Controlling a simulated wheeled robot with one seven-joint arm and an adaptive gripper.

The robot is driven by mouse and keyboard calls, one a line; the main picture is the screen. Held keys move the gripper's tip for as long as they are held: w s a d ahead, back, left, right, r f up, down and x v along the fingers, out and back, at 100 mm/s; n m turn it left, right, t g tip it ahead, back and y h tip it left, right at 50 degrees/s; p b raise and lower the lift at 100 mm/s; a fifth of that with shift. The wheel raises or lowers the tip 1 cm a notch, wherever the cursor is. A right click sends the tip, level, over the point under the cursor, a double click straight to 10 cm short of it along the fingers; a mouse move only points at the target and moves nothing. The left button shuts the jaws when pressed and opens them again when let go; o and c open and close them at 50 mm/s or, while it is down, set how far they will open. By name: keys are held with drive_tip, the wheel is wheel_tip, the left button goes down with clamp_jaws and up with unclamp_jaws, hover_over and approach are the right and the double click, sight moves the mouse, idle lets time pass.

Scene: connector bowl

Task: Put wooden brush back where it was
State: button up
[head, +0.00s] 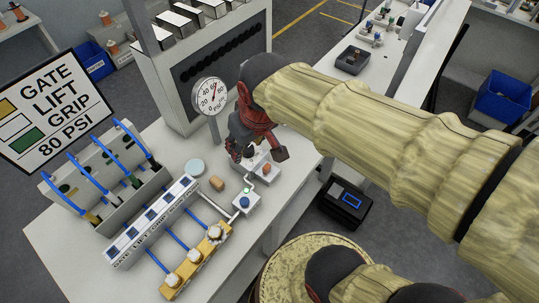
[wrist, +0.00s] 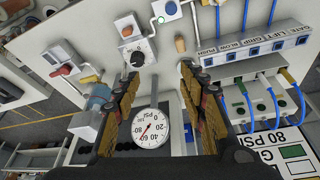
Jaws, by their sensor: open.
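A small tan wooden piece (head: 217,183), which may be the wooden brush, rests on the white table beside a pale round disc (head: 195,168). A tan piece also shows in the wrist view (wrist: 180,43), just past the tip of my right finger. Its bristles cannot be made out. My gripper (head: 262,148) is above the table by the gauge and the knob box. In the wrist view its two fingers (wrist: 160,78) are spread apart with nothing held between them.
The pressure gauge (head: 212,97) stands on a post close to my gripper. A knob box (wrist: 137,54) and a blue-button box (head: 245,202) are near. A labelled panel (head: 150,222) with blue tubes and a yellow manifold (head: 197,262) fill the table's left and front.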

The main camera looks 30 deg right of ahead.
drive_tip(key=s+d+r+m+t, duration=0.1)
drive_tip(key=s+d+r, duration=0.1)
drive_tip(key=s, duration=0.5)
drive_tip(key=shift+s+r+t, duration=0.15)
drive_tip(key=shift+r+t, duration=0.05)
drive_tip(key=shift+t, duration=0.1)
